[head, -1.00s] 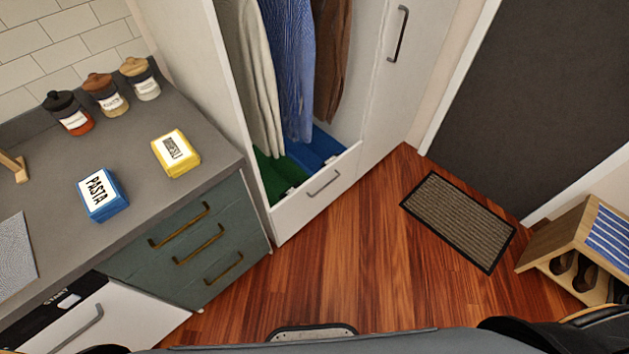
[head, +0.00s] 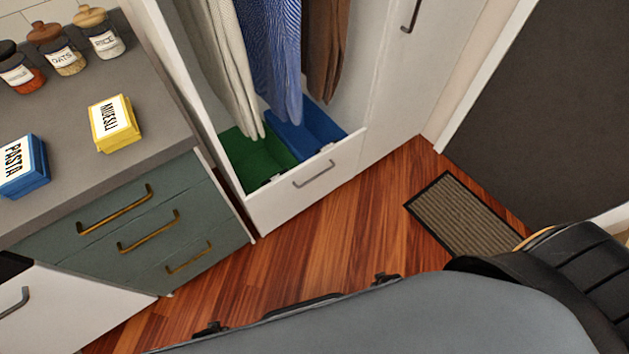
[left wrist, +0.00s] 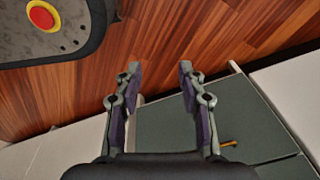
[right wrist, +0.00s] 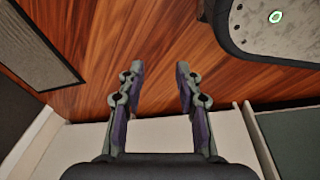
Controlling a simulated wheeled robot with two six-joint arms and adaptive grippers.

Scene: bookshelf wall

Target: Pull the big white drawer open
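The big white drawer (head: 275,196) is at the bottom of the open wardrobe in the head view. Its front is white with a grey bar handle (head: 314,174). Green and blue bins (head: 254,160) show behind the drawer front. My left gripper (left wrist: 157,68) is open and empty in the left wrist view, above wooden floor beside the green-grey cabinet. My right gripper (right wrist: 158,68) is open and empty in the right wrist view, with wooden floor beyond its fingertips. Neither gripper shows in the head view, and neither touches the drawer handle.
The counter cabinet (head: 150,225) with several brass-handled drawers stands left of the wardrobe. Clothes (head: 272,60) hang above the bins. A doormat (head: 462,218) lies at the right by a dark door (head: 550,110). Wooden floor (head: 335,225) in front of the drawer is clear.

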